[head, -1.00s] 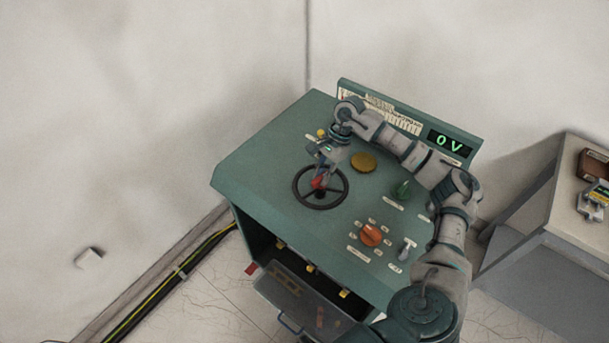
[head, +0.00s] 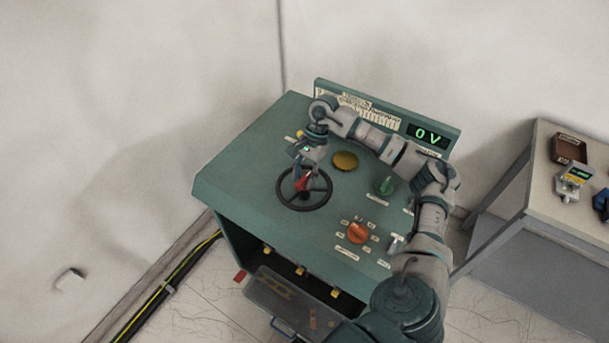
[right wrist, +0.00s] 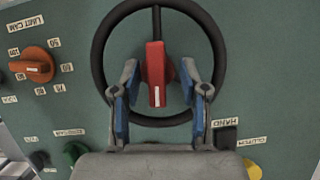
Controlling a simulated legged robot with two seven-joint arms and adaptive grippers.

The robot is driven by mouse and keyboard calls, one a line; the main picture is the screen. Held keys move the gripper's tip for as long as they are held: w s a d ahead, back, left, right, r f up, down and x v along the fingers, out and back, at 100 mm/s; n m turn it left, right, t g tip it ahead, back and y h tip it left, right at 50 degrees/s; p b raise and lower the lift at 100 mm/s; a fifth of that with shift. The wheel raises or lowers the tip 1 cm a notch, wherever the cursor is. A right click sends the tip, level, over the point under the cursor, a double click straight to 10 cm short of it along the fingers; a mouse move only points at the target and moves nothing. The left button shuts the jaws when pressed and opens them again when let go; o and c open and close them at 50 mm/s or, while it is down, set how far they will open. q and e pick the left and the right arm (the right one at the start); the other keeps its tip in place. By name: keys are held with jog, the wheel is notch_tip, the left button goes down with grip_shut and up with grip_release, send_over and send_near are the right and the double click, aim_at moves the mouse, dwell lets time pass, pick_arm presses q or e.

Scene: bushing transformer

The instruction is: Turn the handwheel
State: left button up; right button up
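The black handwheel (head: 326,199) lies on the sloped top of the green console (head: 245,160). It has a red pointer-like grip (head: 302,184) at its centre. My right gripper (head: 303,170) is over the wheel. In the right wrist view the handwheel (right wrist: 101,75) fills the upper middle, with the red grip (right wrist: 156,72) upright. The right gripper (right wrist: 160,100) is open there. Its blue-padded fingers lie on either side of the red grip's lower end with gaps on both sides. Whether the fingers touch the rim cannot be told. My left gripper is not in view.
The console also carries an orange knob (head: 358,233), a green knob (head: 384,186), a yellow button (head: 345,162) and a display reading 0 V (head: 429,135). A side table (head: 535,190) with instruments stands at the right. A wall is behind.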

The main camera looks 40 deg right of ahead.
jog(key=shift+r, duration=0.1)
jog(key=v, duration=1.1)
jog(key=shift+d+r, duration=0.15)
jog(key=shift+r, duration=0.2)
jog(key=shift+w, duration=0.1)
